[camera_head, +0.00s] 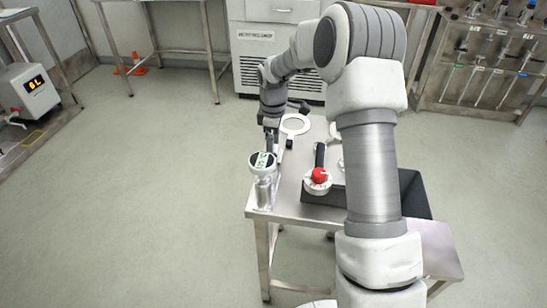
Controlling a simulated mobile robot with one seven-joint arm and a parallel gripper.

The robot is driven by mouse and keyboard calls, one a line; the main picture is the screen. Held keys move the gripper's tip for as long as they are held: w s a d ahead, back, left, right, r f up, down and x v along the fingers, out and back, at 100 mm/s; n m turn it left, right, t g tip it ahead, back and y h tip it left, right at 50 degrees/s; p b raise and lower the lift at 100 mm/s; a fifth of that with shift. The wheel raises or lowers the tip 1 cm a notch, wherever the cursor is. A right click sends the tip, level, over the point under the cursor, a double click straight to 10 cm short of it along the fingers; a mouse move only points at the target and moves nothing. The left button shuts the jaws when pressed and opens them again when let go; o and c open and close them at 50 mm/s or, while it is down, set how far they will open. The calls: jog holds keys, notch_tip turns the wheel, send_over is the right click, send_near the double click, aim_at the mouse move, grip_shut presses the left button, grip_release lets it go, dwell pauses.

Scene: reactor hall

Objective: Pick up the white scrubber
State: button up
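No object in view is plainly the white scrubber. One candidate is a white round-headed item (317,187) with a red knob and a black handle, at the front of the metal table (287,208). A white ring (295,124) with a short black handle lies farther back on the table. My gripper (271,142) points down over the table's left side, just behind a metal canister with a round white-rimmed top (262,192). It is left of the white ring. The fingers are small and partly hidden, so I cannot see whether they are open or hold anything.
A black bin (412,195) stands at the table's right, partly behind my arm. A white cabinet (262,45) is behind the table, and a rack of tools (485,70) is at the back right.

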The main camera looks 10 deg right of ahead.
jog(key=shift+f, duration=0.75)
jog(key=shift+c, duration=0.3)
jog(key=shift+r, duration=0.1)
jog(key=c, duration=1.2)
jog(key=shift+r, duration=0.1)
notch_tip(320, 180, up, 10)
jog(key=p, duration=0.2)
jog(key=shift+p, duration=0.35)
